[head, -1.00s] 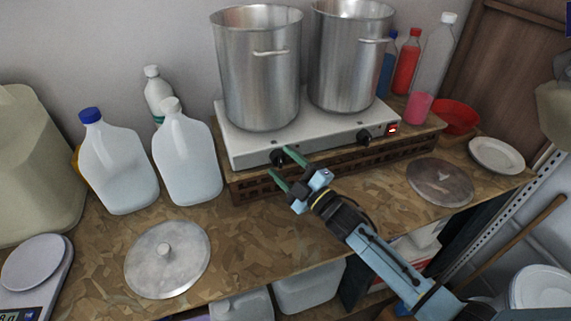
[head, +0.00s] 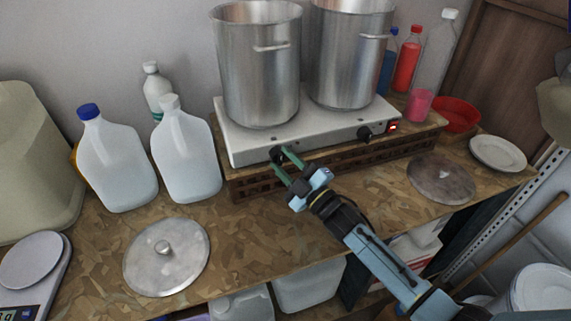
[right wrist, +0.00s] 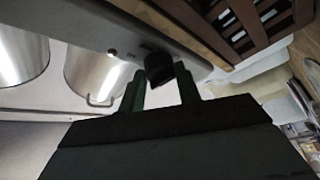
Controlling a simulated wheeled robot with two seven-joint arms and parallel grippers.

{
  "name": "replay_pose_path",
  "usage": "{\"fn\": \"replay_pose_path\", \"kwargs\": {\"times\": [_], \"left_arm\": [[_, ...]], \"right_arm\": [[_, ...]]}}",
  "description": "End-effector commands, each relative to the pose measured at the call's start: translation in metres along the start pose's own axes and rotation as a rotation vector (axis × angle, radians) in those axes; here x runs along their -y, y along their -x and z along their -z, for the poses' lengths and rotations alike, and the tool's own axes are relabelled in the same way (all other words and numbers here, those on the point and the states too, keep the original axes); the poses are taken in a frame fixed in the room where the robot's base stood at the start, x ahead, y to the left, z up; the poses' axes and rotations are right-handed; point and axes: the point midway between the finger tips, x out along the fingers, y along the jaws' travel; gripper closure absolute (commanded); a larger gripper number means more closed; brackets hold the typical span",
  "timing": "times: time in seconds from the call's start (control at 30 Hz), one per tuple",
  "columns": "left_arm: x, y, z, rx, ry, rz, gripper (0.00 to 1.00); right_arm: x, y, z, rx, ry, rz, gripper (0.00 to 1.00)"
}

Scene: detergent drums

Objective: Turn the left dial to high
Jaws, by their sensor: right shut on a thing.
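The white hot plate (head: 245,147) stands on a wooden slatted crate, with two dials on its front face. The left dial (head: 276,154) is black and partly hidden by my right gripper's fingers in the head view. My right gripper (head: 281,160) has its green fingers at the left dial, one on each side, and is shut on it. In the right wrist view the black left dial (right wrist: 158,68) sits between the two fingertips (right wrist: 160,80). The right dial (head: 364,133) is black and stands free, near a lit red switch (head: 393,127). My left gripper is not in view.
Two steel pots (head: 258,75) stand on the hot plate. White jugs (head: 185,155) are to the left, and a round metal lid (head: 166,257) lies in front. Another lid (head: 441,179) and a white plate (head: 497,153) lie to the right.

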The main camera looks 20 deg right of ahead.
Motion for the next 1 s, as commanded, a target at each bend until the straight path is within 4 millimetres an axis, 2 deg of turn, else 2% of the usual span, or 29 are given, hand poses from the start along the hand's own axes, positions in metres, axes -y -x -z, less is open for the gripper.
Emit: {"fn": "replay_pose_path", "kwargs": {"times": [0.5,1.0], "left_arm": [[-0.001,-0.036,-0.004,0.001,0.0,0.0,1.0],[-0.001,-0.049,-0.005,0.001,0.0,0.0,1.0]], "right_arm": [[0.009,0.001,-0.001,-0.022,-0.412,-0.207,0.9],[0.011,-0.001,0.002,-0.044,-0.804,-0.406,0.9]]}}
